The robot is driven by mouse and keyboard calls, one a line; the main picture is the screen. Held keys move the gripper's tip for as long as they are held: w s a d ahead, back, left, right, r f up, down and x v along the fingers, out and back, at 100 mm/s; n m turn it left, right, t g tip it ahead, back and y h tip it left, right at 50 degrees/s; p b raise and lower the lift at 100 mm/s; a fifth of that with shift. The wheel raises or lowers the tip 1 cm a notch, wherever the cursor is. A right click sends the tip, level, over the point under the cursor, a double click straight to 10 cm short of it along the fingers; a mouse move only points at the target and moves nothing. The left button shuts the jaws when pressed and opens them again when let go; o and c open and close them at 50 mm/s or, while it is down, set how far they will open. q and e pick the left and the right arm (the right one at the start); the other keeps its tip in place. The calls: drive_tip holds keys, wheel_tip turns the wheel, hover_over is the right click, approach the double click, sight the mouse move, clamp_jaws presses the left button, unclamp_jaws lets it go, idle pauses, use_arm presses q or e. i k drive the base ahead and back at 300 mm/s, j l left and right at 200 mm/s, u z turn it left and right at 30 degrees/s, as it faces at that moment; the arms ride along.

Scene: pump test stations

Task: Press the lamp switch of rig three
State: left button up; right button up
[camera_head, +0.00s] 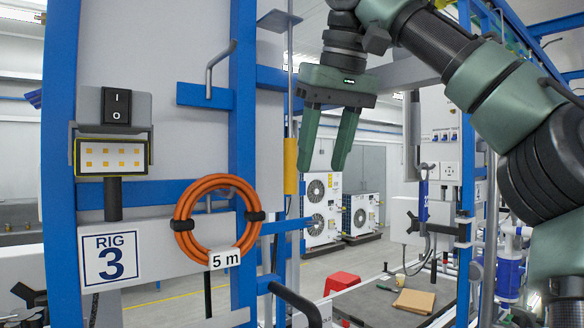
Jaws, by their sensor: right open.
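The lamp switch (116,107) is a black rocker marked I and O, on a grey box at the upper left. Below it is the lamp (110,156), a panel with several yellow-orange squares that do not look brightly lit. A plate reading RIG 3 (110,257) is on the panel beneath. My right gripper (325,156) hangs from the upper right, fingers apart and pointing down, empty. It is well to the right of the switch and apart from it. My left gripper is not in view.
A coiled orange hose (180,222) with a 5 m tag hangs right of the rig plate. A blue upright (243,120) and a bent grey hook (219,66) stand between the switch and my right gripper. A grey bench top (375,303) lies at the lower right.

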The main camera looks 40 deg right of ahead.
sight(116, 101)
drive_tip(key=k, duration=1)
